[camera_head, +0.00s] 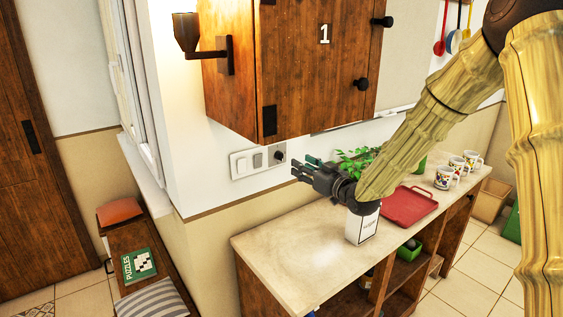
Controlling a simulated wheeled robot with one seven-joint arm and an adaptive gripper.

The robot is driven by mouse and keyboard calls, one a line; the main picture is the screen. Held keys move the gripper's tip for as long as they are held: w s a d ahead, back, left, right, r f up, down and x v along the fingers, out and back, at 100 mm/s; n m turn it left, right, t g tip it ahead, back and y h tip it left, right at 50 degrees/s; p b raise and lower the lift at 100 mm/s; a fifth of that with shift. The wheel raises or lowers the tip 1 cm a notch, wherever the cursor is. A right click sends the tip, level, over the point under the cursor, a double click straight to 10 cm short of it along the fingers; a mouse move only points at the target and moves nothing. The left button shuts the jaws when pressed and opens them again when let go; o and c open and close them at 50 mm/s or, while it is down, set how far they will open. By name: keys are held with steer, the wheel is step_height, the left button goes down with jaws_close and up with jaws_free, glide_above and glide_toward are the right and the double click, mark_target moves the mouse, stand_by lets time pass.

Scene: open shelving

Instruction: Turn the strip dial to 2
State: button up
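A pale control strip (258,159) is fixed to the wall below the cabinet. It carries light and grey switches and, at its right end, a dark round dial (279,156). The dial's markings and setting are too small to read. My gripper (299,165) is just right of the strip and a little below the dial in the picture, above the counter. Its dark fingers point left towards the wall and look spread apart, with nothing between them. They appear apart from the dial, though the depth between them is hard to tell.
A wooden cabinet (305,70) marked 1 hangs above the strip, with a dark lamp (205,45) on its left. On the counter (290,256) stand a white box (361,226), a plant (356,160), a red tray (407,206) and mugs (445,177). The counter's left part is clear.

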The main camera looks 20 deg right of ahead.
mark_target(280, 156)
steer(key=p+x, duration=0.3)
steer(key=x, duration=0.7)
steer(key=shift+w, duration=0.35)
steer(key=shift+a, duration=0.1)
steer(key=c, duration=0.8)
